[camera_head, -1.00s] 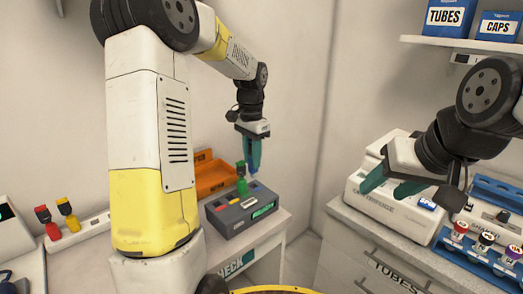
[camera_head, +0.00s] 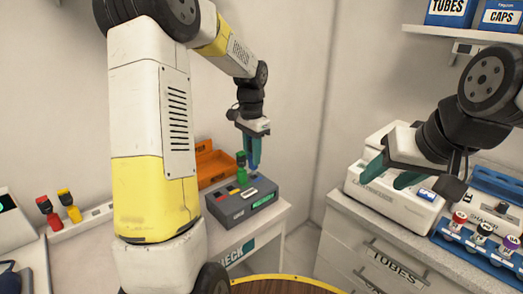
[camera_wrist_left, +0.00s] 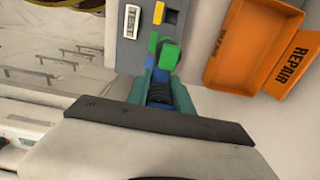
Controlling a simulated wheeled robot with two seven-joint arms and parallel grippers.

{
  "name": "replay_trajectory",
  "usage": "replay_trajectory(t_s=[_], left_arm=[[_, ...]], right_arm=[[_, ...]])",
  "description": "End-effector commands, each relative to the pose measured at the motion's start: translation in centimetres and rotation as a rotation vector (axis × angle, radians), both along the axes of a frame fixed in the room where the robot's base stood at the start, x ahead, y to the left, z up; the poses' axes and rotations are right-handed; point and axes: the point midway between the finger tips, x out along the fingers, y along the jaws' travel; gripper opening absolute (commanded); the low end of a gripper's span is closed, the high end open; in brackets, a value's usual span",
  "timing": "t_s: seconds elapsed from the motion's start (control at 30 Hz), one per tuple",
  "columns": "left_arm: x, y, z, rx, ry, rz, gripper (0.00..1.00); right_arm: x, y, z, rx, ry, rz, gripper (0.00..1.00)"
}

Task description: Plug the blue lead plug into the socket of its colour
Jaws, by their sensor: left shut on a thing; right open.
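My left gripper (camera_head: 255,166) points down over the grey tester box (camera_head: 237,213). It is shut on the blue plug (camera_wrist_left: 160,76), which is mostly hidden between the fingers. A green plug (camera_head: 241,170) stands upright in the box, close beside the fingers; it also shows in the left wrist view (camera_wrist_left: 170,55). Coloured socket marks lie on the box top; a yellow-edged one (camera_wrist_left: 172,16) shows in the left wrist view. I cannot tell whether the blue plug touches a socket. My right gripper (camera_head: 388,170) is open and empty over the right-hand counter.
An orange repair tray (camera_head: 215,166) lies behind the box. Red (camera_head: 49,212) and yellow (camera_head: 69,206) plugs stand in a white strip at left. A white centrifuge (camera_head: 390,202) and a blue rack (camera_head: 478,252) of capped tubes stand at right.

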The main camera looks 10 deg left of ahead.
Motion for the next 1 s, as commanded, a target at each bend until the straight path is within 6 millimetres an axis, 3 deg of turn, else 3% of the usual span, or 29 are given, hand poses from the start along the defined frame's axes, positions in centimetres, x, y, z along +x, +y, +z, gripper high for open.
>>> replay_trajectory(t_s=[1.0], left_arm=[[0.0, 0.0, -1.9, 0.0, 0.0, -0.001, 0.0]], right_arm=[[0.0, 0.0, 0.0, 0.0, 0.0, 0.0, 0.52]])
